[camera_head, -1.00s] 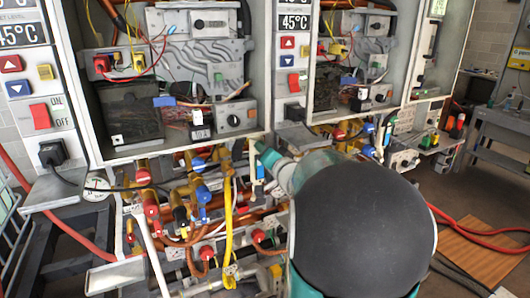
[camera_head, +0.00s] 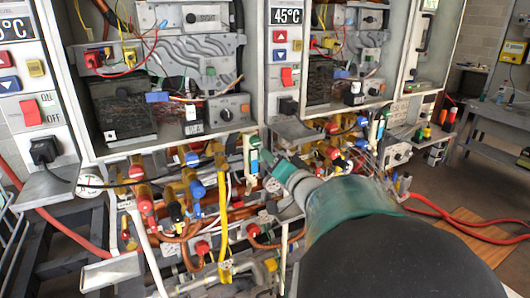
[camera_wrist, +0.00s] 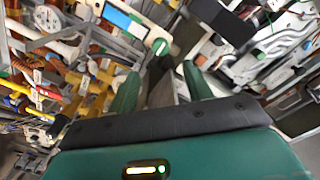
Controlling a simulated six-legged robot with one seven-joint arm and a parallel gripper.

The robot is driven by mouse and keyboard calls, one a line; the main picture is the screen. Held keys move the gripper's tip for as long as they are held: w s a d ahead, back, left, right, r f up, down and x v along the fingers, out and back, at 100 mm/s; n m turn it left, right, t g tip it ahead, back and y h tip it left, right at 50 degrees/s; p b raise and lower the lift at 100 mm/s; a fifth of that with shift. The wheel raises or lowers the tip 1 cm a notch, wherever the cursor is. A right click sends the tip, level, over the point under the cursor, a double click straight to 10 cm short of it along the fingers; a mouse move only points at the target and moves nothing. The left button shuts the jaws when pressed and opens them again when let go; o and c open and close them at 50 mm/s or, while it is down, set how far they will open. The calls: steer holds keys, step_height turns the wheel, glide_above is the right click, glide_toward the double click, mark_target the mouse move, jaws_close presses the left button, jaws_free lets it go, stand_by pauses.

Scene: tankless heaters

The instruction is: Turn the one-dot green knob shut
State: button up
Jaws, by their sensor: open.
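A green knob (camera_wrist: 160,46) sits on the end of a pale plate with a blue patch (camera_wrist: 118,18), just beyond my fingertips in the wrist view. A green part on a white upright fitting (camera_head: 254,166) below the left heater shows in the head view. Dots on the knob are too small to read. My gripper (camera_wrist: 158,78) is open, its two green fingers apart and pointing toward the knob, with no contact visible. In the head view my gripper (camera_head: 266,162) is beside the white fitting, partly hidden by my arm.
Brass valves and red and blue handles (camera_head: 192,172) crowd the space left of my gripper. A yellow hose (camera_head: 224,215) hangs below. The left heater cabinet's lower edge (camera_head: 170,147) is just above.

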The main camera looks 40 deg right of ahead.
steer(key=shift+v, duration=2.05)
steer(key=shift+a, duration=0.1)
steer(key=w+a+f+n+g, duration=0.25)
steer(key=a+g, duration=0.25)
steer(key=a, duration=0.6)
steer(key=s+a+f+n+g+y, duration=0.2)
steer(key=s+a+n+g, duration=0.1)
steer(key=a, duration=0.7)
steer(key=s+a+f+n+g+y, duration=0.3)
steer(key=s+a+n, duration=0.3)
steer(key=s+a, duration=0.2)
steer(key=a, duration=0.2)
steer(key=shift+a+f+g, duration=0.25)
steer(key=shift+a+g, duration=0.15)
steer(key=shift+s+n, duration=0.1)
steer(key=shift+n, duration=0.15)
